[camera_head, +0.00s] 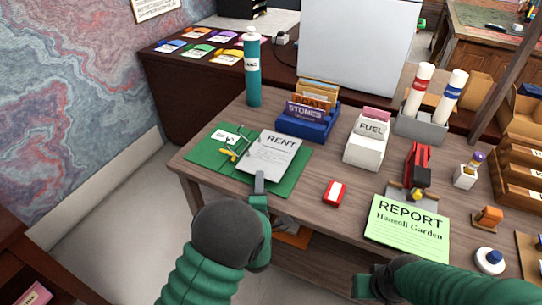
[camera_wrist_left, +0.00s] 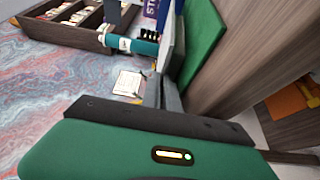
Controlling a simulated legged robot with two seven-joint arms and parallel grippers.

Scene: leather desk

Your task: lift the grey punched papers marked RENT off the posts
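The grey papers marked RENT (camera_head: 272,153) lie over the right part of an open green folder (camera_head: 293,181). They show nearly edge-on in the left wrist view (camera_wrist_left: 166,45), with the folder (camera_wrist_left: 205,40) beside them. My left gripper (camera_head: 260,183) is at the papers' near edge; in the left wrist view its fingers (camera_wrist_left: 161,88) are close together with the papers' edge between them. Yellow parts (camera_head: 232,154) show at the papers' left side; I cannot make out whether the posts are still through the holes. My right gripper (camera_head: 372,284) is low, off the desk's front edge, its opening unclear.
A teal bottle (camera_head: 253,72) and a blue card box (camera_head: 308,120) stand behind the folder. A white FUEL box (camera_head: 367,146) is to the right. A red and white block (camera_head: 334,192) and a green REPORT sheet (camera_head: 408,226) lie nearer the front.

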